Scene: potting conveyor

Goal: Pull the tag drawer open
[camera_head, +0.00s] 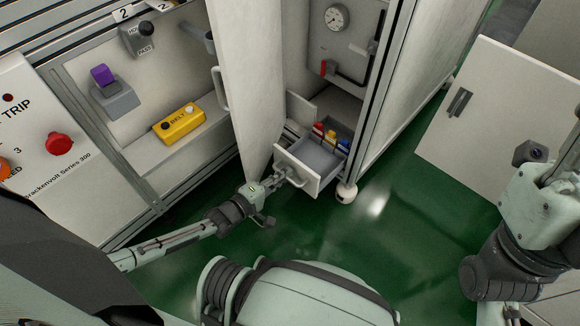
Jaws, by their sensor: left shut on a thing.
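The tag drawer (311,181) is a white-fronted, grey-lined drawer low in the open cabinet in the middle. It stands pulled out, with its inside showing. Red, yellow and blue tags (330,138) sit towards the back of it. My left gripper (286,176) is at the drawer's front, shut on the drawer handle (295,180). The fingers partly hide the handle. My right arm is at the right edge, away from the drawer, and its fingers are not visible.
An open white door panel (240,75) hangs just left of the drawer. A round white cabinet foot (346,192) is to its right. A yellow belt control box (180,123) sits on the left shelf. Green floor (390,225) in front is clear.

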